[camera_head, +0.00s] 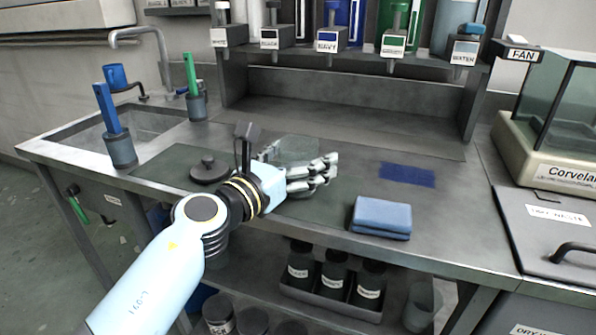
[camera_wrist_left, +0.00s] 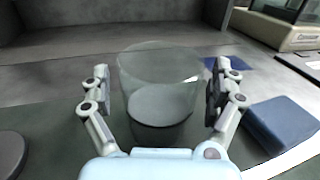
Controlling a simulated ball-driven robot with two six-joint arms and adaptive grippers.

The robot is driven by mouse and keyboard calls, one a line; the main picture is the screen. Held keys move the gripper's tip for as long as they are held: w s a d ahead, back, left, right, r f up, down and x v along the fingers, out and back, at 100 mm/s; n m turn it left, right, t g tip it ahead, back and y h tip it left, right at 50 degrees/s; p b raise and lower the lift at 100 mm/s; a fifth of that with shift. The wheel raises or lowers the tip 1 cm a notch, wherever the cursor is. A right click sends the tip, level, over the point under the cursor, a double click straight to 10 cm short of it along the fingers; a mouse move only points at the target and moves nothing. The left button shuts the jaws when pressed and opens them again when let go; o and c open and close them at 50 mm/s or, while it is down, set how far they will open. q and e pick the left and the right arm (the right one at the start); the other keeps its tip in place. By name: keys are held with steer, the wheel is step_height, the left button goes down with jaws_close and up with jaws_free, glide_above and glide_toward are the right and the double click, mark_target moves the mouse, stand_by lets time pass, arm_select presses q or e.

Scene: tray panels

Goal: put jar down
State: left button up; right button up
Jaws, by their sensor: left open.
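A clear glass jar (camera_wrist_left: 160,90) stands upright on the dark green mat (camera_head: 168,168), and white-looking contents or its base show in its lower part. In the head view the jar (camera_head: 293,148) is partly hidden behind my left gripper (camera_head: 325,168). My left gripper (camera_wrist_left: 160,92) is open, with one finger on each side of the jar; in the left wrist view small gaps show between the fingers and the glass. A dark round lid with a knob (camera_head: 209,170) lies on the mat to the left of the gripper. My right gripper is not in view.
A folded blue cloth (camera_head: 381,217) lies to the right near the counter's front edge. A navy patch (camera_head: 407,175) lies behind it. Labelled dispensers (camera_head: 327,42) stand on a rack at the back. A sink (camera_head: 150,122) is at left, a glass-sided balance (camera_head: 560,130) at right.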

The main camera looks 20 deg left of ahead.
arm_select(q)
steer(key=c, duration=1.6)
steer(key=shift+r, duration=0.15)
steer(key=shift+c, duration=0.2)
